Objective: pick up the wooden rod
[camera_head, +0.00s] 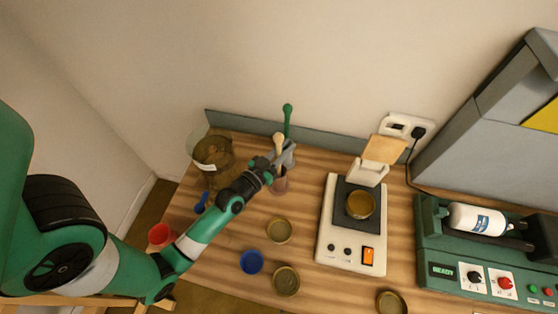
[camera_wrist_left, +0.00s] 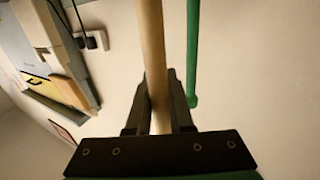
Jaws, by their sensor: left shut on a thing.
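The wooden rod is pale and long; its light rounded top (camera_head: 278,138) shows in the head view near the back edge of the table. My left gripper (camera_head: 274,164) is at the rod, and in the left wrist view its fingers (camera_wrist_left: 159,100) are shut around the wooden rod (camera_wrist_left: 152,45). The rod runs up through the picture between the fingers. A small brownish holder (camera_head: 280,185) sits just below the gripper, partly hidden by it. I cannot tell whether the rod's lower end is inside it. My right gripper is not in view.
A green rod (camera_head: 287,120) stands close beside the wooden one. A glass jar (camera_head: 212,150) is left of the gripper. A balance (camera_head: 338,232) with a brass dish (camera_head: 360,205) stands to the right, and a green machine (camera_head: 450,250) is farther right. Small dishes and a blue cup (camera_head: 251,262) lie in front.

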